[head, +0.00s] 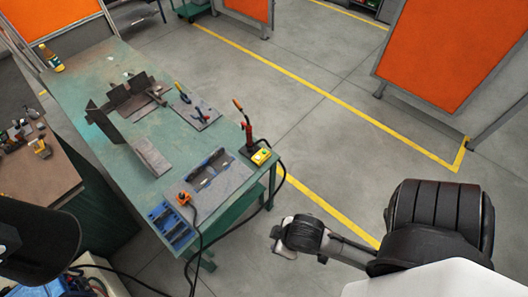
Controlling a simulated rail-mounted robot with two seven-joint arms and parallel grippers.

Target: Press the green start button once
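A small yellow button box (261,157) sits at the right edge of the green worktable (160,130), with a dark cable running off the edge. A small green spot shows on its top; the button itself is too small to make out clearly. My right gripper (281,250) hangs over the floor to the right of the table, below the box in the picture and apart from it. Its fingers are too small and turned away to tell if they are open. Only a dark part of my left arm shows at the lower left; its gripper is out of view.
A red-handled tool (247,129), a grey plate and metal brackets (125,97) stand on the table. The floor to the right is clear up to orange screens (450,52).

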